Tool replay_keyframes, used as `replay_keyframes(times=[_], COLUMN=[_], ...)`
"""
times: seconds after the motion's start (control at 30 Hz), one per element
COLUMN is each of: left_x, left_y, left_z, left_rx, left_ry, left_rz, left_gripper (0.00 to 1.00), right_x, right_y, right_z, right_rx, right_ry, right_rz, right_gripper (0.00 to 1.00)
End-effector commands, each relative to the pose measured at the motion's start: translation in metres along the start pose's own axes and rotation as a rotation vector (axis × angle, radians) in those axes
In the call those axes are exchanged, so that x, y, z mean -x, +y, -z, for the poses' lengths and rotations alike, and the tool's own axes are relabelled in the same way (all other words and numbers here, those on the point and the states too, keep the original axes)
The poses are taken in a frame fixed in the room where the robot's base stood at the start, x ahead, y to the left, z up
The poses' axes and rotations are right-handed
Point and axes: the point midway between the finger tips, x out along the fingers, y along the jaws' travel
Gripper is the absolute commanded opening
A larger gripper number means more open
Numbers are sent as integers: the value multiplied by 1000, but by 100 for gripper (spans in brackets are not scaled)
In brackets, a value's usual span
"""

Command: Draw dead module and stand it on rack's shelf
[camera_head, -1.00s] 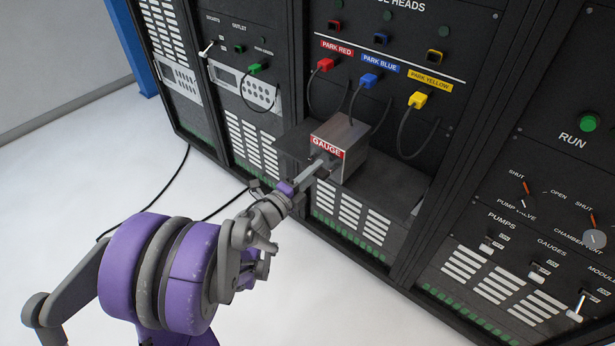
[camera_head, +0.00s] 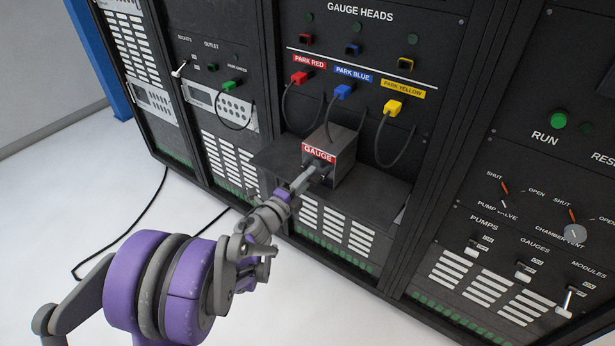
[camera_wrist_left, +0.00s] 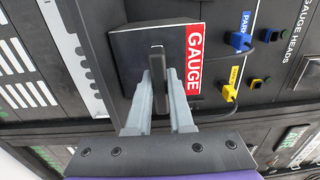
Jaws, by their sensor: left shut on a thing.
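The gauge module (camera_head: 341,152) is a grey box with a red GAUGE label on its front. It stands on the dark shelf (camera_head: 382,192) of the rack, below the gauge head panel. My left gripper (camera_head: 313,174) is at the front of the module, shut on its handle. In the left wrist view the two fingers (camera_wrist_left: 160,100) close on the dark upright handle (camera_wrist_left: 158,70), with the module's face (camera_wrist_left: 130,50) just behind. The module's back and underside are hidden. My right gripper is not in view.
Red (camera_head: 299,77), blue (camera_head: 343,91) and yellow (camera_head: 393,107) plugs sit in the park sockets, with cables hanging near the module. A panel with switches and a green RUN button (camera_head: 558,121) is at the right. White floor (camera_head: 90,190) lies open at the left.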

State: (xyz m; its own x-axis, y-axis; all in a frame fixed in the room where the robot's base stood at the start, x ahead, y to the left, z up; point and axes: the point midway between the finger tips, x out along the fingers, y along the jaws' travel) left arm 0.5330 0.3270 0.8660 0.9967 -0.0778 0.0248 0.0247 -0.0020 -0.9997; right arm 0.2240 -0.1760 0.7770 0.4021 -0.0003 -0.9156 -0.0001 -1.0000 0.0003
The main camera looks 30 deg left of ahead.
Motion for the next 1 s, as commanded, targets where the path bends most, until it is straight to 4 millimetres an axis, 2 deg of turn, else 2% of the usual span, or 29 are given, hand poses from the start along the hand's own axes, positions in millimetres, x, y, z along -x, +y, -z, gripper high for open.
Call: replay_keyframes(times=[0.33, 0.37, 0.53, 1.0], left_x=[0, 0, 0, 0], left_y=[1, 1, 1, 2], left_z=[0, 0, 0, 0], left_rx=[1, 1, 1, 0], left_ry=[1, 1, 1, 0], left_rz=[1, 1, 1, 0], left_gripper=[0, 25, 55, 55], right_x=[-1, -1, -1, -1], right_y=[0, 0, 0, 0], right_z=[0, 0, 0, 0], right_rx=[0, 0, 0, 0], right_ry=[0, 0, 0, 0], right_rz=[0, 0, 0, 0], right_gripper=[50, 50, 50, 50])
